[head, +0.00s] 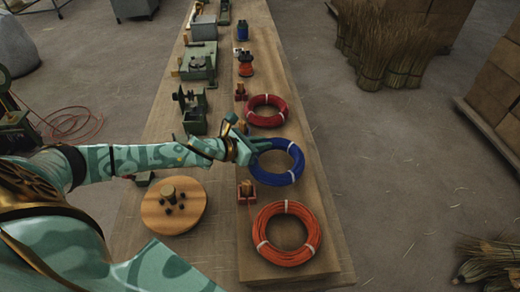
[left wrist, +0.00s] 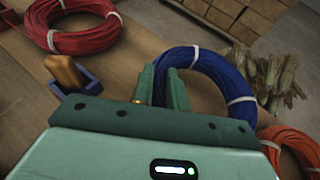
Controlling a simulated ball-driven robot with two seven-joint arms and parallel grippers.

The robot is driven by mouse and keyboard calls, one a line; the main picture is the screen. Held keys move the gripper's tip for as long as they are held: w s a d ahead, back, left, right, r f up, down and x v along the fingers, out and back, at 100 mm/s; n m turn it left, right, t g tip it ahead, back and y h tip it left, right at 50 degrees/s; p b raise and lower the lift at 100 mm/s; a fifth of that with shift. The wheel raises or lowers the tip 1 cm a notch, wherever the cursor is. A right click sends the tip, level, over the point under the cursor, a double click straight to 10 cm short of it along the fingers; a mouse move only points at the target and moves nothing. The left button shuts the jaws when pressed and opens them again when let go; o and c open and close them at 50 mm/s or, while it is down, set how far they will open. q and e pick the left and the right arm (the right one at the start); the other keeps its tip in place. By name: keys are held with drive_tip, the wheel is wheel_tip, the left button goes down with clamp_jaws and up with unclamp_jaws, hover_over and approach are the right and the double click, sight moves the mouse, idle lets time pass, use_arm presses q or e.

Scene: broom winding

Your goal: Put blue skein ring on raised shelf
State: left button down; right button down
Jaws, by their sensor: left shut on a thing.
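The blue skein ring (head: 277,178) is a coil of blue strand with white ties. It is on or just above the raised shelf (head: 325,235), between the red and orange rings; I cannot tell if it touches the board. My right gripper is in neither view.
A red ring (head: 267,110) lies beyond the blue one and an orange ring (head: 287,233) nearer. A round wooden disc (head: 174,205) with a peg sits on the bench at left. Small blocks and green machines (head: 198,64) line the bench. Straw bundles (head: 385,50) stand on the floor at right.

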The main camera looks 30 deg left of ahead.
use_arm(q)
wheel_tip(320, 180, down, 3)
drive_tip(key=shift+a+r, duration=0.1)
drive_tip(key=shift+r, duration=0.2)
drive_tip(key=c, duration=1.8)
unclamp_jaws()
drive_tip(key=shift+b, duration=0.3)
drive_tip(key=o, duration=0.4)
